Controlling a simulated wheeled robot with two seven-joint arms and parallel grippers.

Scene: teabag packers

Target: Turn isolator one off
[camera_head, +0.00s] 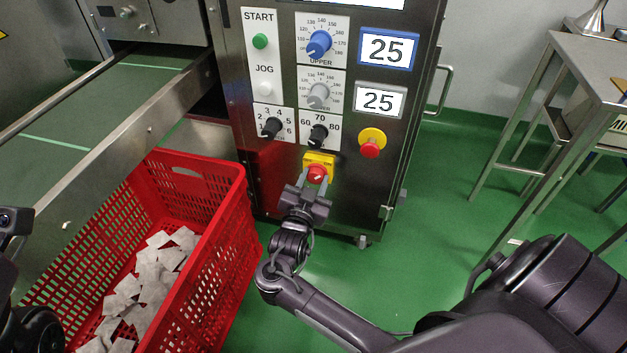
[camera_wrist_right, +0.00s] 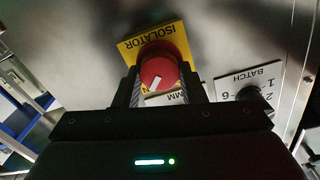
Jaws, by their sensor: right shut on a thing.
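The isolator is a red rotary knob (camera_head: 317,173) on a yellow plate (camera_head: 319,159), low on the front of the steel machine. The red knob also shows in the right wrist view (camera_wrist_right: 159,73), with a white pointer mark slanting down to the left and the word ISOLATOR on the plate (camera_wrist_right: 134,46). My right gripper (camera_head: 307,185) is at the knob, its fingers on either side of it, shut on it. The lower part of the knob is partly hidden by the gripper. Of my left arm, only dark parts (camera_head: 22,300) show at the left edge; its fingers are not seen.
A red emergency button (camera_head: 371,148) sits on the panel right of the isolator. Black dials (camera_head: 271,128) and the START button (camera_head: 260,41) are above. A red crate (camera_head: 242,210) of teabags stands left of my right gripper. A steel table (camera_head: 590,65) is at the right.

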